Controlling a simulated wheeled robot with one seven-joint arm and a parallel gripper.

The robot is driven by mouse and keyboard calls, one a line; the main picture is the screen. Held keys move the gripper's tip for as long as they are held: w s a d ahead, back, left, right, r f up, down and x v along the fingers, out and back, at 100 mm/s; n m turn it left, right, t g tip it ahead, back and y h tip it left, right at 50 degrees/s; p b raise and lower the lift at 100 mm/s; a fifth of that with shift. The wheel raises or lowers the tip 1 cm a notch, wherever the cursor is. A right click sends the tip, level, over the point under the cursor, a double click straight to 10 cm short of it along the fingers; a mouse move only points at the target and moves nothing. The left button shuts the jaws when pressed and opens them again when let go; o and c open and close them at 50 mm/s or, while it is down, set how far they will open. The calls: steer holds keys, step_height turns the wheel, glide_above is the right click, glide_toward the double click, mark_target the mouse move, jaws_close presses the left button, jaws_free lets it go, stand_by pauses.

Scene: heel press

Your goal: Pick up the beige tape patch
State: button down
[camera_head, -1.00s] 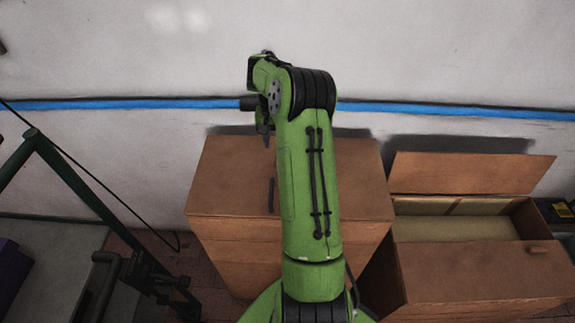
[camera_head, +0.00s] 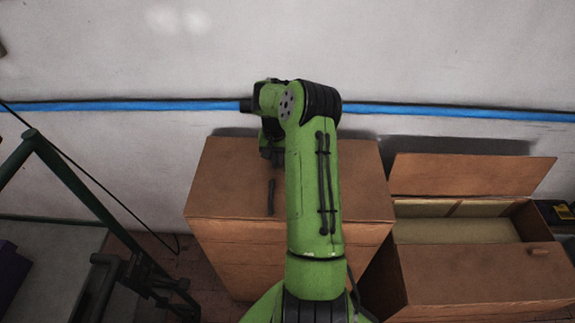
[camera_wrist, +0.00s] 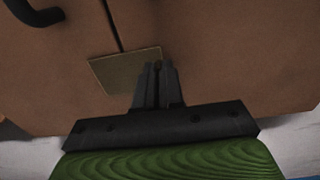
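The beige tape patch (camera_wrist: 112,73) is a flat, four-sided piece on the brown cabinet surface in the wrist view. A dark seam runs up to its edge. My gripper (camera_wrist: 157,66) is over the patch's right-hand part, with its two dark fingers close together and hiding that part. I cannot tell whether the fingers touch the patch or have any of it between them. In the head view my gripper (camera_head: 272,153) hangs over the far part of the cabinet top, and the patch does not show there.
The brown cabinet (camera_head: 225,180) has a dark handle (camera_head: 271,197) on top. To its right stands an open brown chest (camera_head: 480,275) with a raised lid (camera_head: 470,174). A green metal frame (camera_head: 70,180) is at left. The wall (camera_head: 430,60) is close behind.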

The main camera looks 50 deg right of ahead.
step_height(320, 180, up, 13)
steer(key=p, duration=0.3)
steer(key=shift+p, duration=0.3)
steer(key=shift+w+a, duration=0.1)
